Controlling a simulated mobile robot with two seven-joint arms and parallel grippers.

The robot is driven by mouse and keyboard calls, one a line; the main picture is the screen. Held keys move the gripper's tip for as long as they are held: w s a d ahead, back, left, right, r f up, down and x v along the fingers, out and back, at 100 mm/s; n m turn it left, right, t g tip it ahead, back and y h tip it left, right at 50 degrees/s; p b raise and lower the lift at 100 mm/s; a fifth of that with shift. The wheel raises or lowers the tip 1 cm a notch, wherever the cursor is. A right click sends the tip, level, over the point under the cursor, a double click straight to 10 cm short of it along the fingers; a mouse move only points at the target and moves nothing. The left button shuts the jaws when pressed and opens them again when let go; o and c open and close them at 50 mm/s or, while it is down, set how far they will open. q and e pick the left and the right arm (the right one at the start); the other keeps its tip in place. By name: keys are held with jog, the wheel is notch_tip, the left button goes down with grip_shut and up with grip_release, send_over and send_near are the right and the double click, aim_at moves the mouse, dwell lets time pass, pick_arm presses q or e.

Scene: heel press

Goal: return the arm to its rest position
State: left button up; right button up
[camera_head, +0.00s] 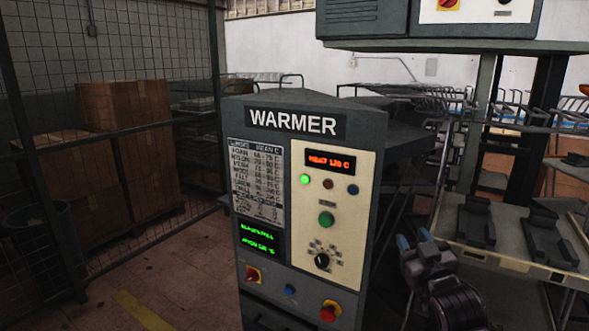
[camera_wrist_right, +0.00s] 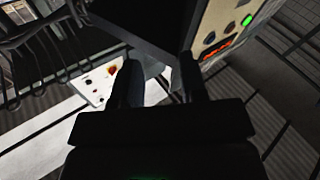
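My right gripper (camera_head: 414,240) is at the lower right of the head view, just right of the warmer cabinet (camera_head: 366,235). Its two blue-tipped fingers point up and stand apart with nothing between them. In the right wrist view the fingers (camera_wrist_right: 160,82) also show as two dark, separate prongs with an empty gap. Part of my right arm shows below the gripper. My left gripper and arm are not in view.
The warmer's panel has a lit red display (camera_head: 330,162), a green screen (camera_head: 260,243), a green button (camera_head: 326,219) and knobs. A shelf with dark fixtures (camera_head: 476,222) stands close on the right. Cardboard boxes (camera_head: 146,140) sit behind a mesh fence.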

jog(key=s+d+f+m+g+h, duration=0.2)
jog(key=s+f+g, duration=0.6)
jog(key=s+f, duration=2.2)
notch_tip(320, 180, down, 3)
jog(key=shift+s+d+r+m, duration=0.1)
jog(key=shift+s+d+m, duration=0.25)
jog(key=shift+m, duration=0.25)
